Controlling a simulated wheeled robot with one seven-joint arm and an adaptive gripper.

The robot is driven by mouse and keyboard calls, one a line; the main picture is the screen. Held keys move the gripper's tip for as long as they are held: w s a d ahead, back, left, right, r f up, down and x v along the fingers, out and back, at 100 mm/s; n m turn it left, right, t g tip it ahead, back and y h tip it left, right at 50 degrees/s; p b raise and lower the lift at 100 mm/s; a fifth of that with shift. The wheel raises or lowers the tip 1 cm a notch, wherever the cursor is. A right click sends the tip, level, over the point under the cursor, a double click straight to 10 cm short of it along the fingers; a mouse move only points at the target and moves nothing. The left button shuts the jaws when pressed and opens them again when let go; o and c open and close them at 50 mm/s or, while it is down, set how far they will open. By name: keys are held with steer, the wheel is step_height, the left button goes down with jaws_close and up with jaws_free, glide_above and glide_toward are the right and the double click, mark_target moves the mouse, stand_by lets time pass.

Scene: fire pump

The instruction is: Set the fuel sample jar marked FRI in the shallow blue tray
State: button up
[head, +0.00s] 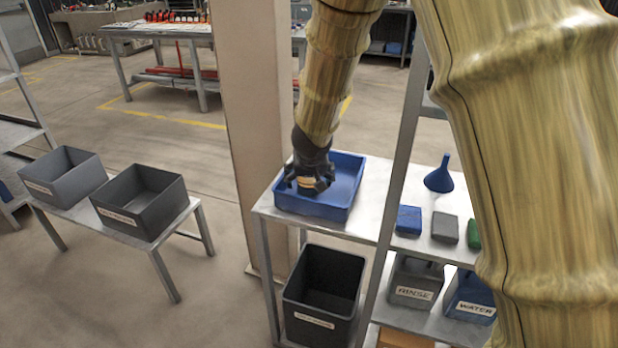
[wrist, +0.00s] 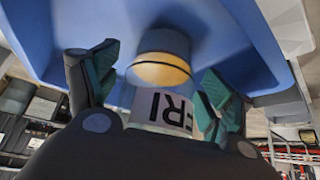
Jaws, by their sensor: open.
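The shallow blue tray (head: 312,208) sits on the left end of the metal bench; its blue surface also fills the upper wrist view (wrist: 60,35). My gripper (head: 309,184) points down into the tray, with its fingers open. The FRI jar (wrist: 162,80) is between the fingers in the wrist view, with an amber band and a white label with dark letters. Gaps show between the jar and both fingers. The jar's far end is against the blue of the tray; its exact contact is hard to tell. In the head view the gripper hides most of the jar.
A blue funnel (head: 439,176) and blue, grey and green blocks stand on the bench to the right, behind a metal post (head: 395,170). Bins sit below, labelled RINSE (head: 412,290) and WATER (head: 472,300). Two grey bins (head: 140,203) stand on a low table at left.

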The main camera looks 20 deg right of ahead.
steer(key=p+v, duration=0.5)
steer(key=v, duration=0.7)
